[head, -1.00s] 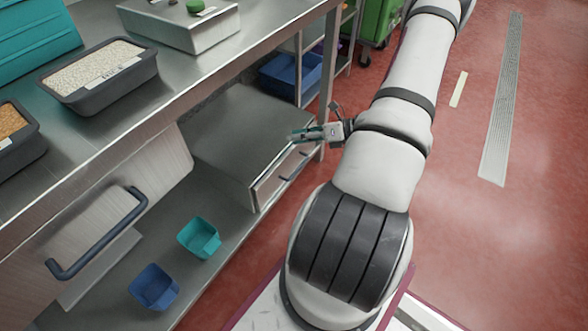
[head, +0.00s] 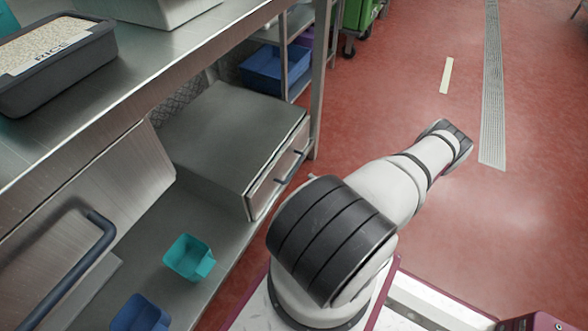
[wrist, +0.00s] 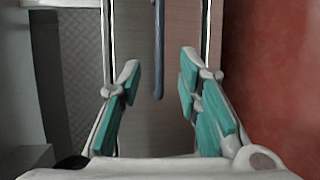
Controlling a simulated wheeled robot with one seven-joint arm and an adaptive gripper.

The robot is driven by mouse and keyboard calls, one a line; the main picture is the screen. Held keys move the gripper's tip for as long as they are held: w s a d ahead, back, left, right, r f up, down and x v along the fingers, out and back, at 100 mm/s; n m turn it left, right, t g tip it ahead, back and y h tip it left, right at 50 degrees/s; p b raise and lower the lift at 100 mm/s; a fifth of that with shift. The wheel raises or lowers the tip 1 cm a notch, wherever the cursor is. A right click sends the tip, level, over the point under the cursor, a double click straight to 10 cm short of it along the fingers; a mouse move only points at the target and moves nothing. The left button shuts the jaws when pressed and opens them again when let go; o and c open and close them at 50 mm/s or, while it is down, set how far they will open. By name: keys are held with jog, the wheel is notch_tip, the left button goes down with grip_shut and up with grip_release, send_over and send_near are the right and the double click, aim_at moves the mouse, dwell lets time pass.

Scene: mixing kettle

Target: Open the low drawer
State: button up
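The low drawer (head: 262,194) is in the front of a steel box on the lower shelf, and looks closed in the head view. A dark bar handle (head: 293,165) runs along its front. In the wrist view a brownish metal front (wrist: 150,125) lies ahead, with a dark blue-grey bar handle (wrist: 158,50) standing out from it. My gripper (wrist: 160,62) is open, its teal finger pads on either side of the handle's near end, with gaps on both sides. Contact does not show. In the head view my arm hides the gripper.
A steel counter (head: 150,70) with a rice tray (head: 58,62) stands above. A teal bin (head: 188,257) and a blue bin (head: 140,314) sit on the lower shelf. A larger cabinet handle (head: 75,275) juts out at left. Red floor (head: 400,110) is open at right.

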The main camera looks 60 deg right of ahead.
aim_at(295, 167)
jog(key=b+x, duration=0.3)
jog(key=x, duration=0.8)
jog(key=shift+w, duration=0.25)
grip_shut()
